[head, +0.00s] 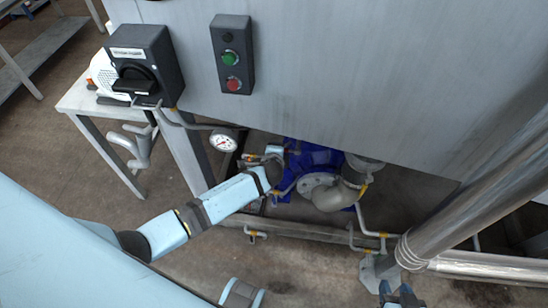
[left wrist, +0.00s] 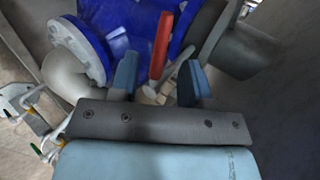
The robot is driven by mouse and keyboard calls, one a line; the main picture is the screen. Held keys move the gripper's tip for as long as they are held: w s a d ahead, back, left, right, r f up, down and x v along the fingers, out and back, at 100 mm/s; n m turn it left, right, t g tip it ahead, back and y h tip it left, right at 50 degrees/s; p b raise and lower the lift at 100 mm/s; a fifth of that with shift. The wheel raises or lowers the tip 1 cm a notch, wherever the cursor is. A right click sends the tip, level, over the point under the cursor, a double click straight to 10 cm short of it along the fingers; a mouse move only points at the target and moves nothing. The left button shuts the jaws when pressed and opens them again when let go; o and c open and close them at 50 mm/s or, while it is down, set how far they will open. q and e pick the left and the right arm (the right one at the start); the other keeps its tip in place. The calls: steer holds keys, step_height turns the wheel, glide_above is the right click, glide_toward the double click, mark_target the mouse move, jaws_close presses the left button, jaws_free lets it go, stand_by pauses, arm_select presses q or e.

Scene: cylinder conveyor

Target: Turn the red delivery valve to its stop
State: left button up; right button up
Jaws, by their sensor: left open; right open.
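The red delivery valve shows in the left wrist view as an upright red lever (left wrist: 160,46) in front of a blue pump body (left wrist: 120,22). My left gripper (left wrist: 159,72) is open, with one blue finger on each side of the lever's lower part. I cannot tell whether either finger touches it. In the head view my left arm reaches under the grey panel, and its gripper (head: 268,160) is beside the blue pump (head: 312,156). The red lever cannot be made out there. My right gripper (head: 402,295) is open at the bottom edge, away from the valve.
The grey panel (head: 370,80) overhangs the pump. It carries a box with green and red buttons (head: 232,55) and a black rotary switch box (head: 142,65). A pressure gauge (head: 223,141) hangs near my left arm. Thick metal pipes (head: 480,220) stand at right.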

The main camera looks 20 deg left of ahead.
arm_select(q)
steer(key=v, duration=0.8)
steer(key=shift+p, duration=0.35)
steer(key=s+d+r+n+h, duration=0.1)
steer(key=s+d+n+h, duration=0.15)
steer(key=s+n, duration=0.6)
steer(key=s+d+n+h, duration=0.1)
steer(key=s+n+h, duration=0.3)
steer(key=s, duration=1)
step_height(320, 180, up, 12)
steer(key=p, duration=1.2)
steer(key=shift+a+f+m, duration=0.2)
steer(key=shift+m, duration=0.15)
